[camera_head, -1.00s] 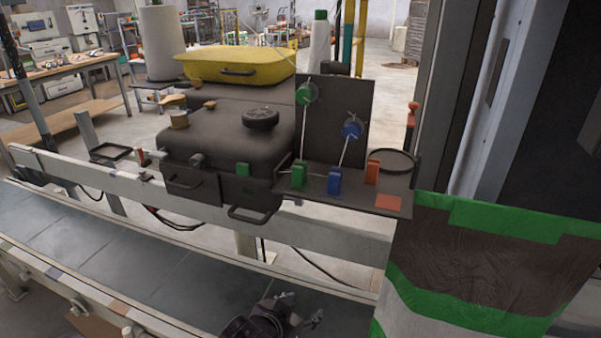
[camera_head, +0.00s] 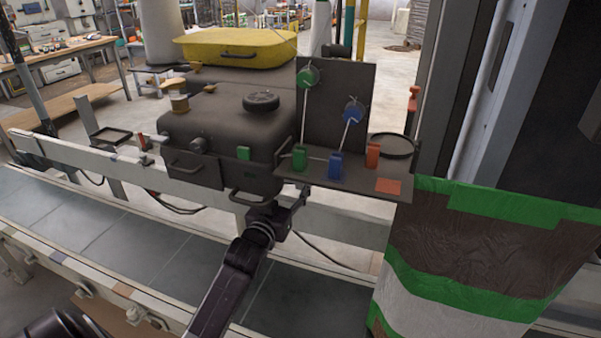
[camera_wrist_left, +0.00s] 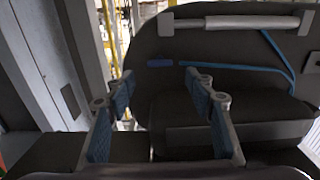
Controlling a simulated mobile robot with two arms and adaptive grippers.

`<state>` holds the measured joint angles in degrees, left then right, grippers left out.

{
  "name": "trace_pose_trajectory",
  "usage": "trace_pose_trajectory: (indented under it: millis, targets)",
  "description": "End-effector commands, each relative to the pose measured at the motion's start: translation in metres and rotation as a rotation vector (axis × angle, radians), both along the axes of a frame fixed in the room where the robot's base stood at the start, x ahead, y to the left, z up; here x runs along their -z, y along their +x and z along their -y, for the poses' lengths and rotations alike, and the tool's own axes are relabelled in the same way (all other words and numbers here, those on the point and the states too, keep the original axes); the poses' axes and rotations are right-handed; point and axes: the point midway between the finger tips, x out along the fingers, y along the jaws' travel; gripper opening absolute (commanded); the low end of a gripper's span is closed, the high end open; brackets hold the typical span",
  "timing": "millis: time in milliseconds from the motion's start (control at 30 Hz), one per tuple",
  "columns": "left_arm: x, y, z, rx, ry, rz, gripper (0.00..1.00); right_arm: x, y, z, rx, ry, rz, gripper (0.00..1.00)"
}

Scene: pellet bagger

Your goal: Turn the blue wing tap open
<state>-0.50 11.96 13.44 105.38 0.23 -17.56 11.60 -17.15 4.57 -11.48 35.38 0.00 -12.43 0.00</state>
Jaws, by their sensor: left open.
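A small upright blue block (camera_head: 335,166) stands on the dark shelf, between a green block (camera_head: 299,158) and an orange block (camera_head: 373,155). A blue round fitting (camera_head: 353,112) sits above it on the dark upright panel; a pale rod runs down from it towards the block. I cannot tell which blue part is the wing tap. My left gripper (camera_head: 301,197) is below the shelf's front, apart from the blue parts. In the left wrist view it (camera_wrist_left: 156,85) is open with nothing between its fingers. A short blue bar (camera_wrist_left: 160,63) shows beyond them. My right gripper is out of view.
A dark machine box with a front handle (camera_head: 249,199) stands left of the shelf (camera_head: 352,185). A pale rail (camera_head: 75,157) and a grey conveyor (camera_head: 120,232) run below.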

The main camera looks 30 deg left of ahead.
Motion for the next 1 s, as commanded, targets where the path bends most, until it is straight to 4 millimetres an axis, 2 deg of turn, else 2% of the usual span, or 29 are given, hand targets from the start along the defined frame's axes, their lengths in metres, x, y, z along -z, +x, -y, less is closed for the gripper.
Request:
trace_pose_trajectory:
  millis: [200,400,800,867,1000]
  targets:
    - [-0.001,0.034,-0.008,-0.001,0.001,0.000,0.49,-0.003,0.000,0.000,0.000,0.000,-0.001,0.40]
    - [0.000,0.056,-0.013,0.000,0.001,-0.001,0.49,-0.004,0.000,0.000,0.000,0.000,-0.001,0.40]
    - [0.000,0.063,-0.015,0.000,0.001,-0.002,0.49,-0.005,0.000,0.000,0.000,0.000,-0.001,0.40]
    - [0.000,0.063,-0.015,0.000,0.001,-0.002,0.45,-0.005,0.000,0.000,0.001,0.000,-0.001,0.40]
    - [0.000,0.063,-0.015,0.000,0.001,-0.002,0.29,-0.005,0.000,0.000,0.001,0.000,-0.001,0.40]
